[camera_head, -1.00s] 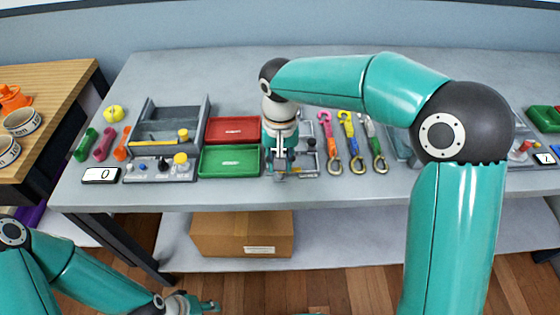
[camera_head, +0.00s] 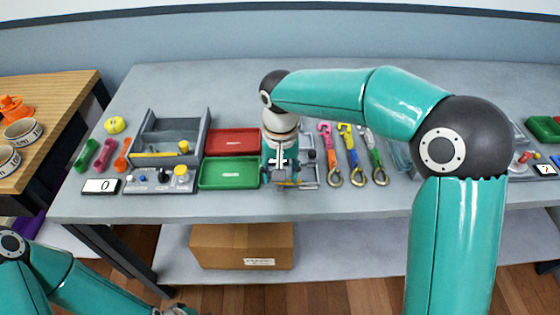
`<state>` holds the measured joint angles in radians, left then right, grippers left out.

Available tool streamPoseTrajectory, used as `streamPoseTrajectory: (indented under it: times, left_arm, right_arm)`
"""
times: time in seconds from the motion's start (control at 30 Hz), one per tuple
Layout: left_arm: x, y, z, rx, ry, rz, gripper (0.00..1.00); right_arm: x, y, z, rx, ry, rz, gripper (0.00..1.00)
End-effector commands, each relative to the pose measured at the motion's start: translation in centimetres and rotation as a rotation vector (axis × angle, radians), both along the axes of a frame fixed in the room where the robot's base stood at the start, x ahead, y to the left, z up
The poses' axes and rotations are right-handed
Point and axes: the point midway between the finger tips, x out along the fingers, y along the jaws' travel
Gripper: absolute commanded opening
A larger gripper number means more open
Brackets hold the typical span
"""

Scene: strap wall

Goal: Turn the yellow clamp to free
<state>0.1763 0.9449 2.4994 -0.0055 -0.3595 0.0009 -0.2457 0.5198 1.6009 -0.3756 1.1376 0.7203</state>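A yellow bar (camera_head: 160,154) with a yellow knob (camera_head: 183,146) lies across the front of a grey open box at the left of the bench. I cannot tell whether this is the yellow clamp. My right gripper (camera_head: 281,181) points down over a small grey fixture (camera_head: 307,173) right of the green tray. The gripper and its wrist hide much of that fixture, and I cannot make out its fingers or anything between them. My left arm is low at the left, and its gripper is cut off by the bottom edge.
A red tray (camera_head: 232,142) and a green tray (camera_head: 229,173) stand left of my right gripper. Pink, yellow and green straps with hooks (camera_head: 352,158) lie to its right. A panel of knobs (camera_head: 160,180) and a display reading 0 (camera_head: 101,186) are at left. The back of the bench is clear.

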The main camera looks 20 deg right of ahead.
Motion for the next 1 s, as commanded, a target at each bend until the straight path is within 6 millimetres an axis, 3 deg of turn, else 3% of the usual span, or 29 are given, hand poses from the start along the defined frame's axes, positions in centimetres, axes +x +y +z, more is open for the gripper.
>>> streamPoseTrajectory:
  times: [0.17, 0.6, 0.8, 1.0]
  left_arm:
    - [0.0, 0.0, 0.0, 0.000, 0.000, 0.000, 0.40]
    - [0.0, 0.0, 0.0, 0.000, 0.000, 0.000, 0.40]
    - [0.0, 0.0, 0.0, 0.000, 0.001, 0.000, 0.40]
    - [0.0, 0.0, 0.0, 0.000, 0.001, 0.000, 0.40]
  right_arm:
    - [0.1, 0.1, 2.0, 0.002, -0.005, 0.001, 0.52]
    - [0.2, 0.1, 10.1, 0.002, -0.006, 0.000, 0.52]
    - [0.1, 0.1, 11.6, 0.002, -0.004, 0.000, 0.52]
    - [0.1, 0.0, 11.7, 0.001, -0.002, 0.000, 0.52]
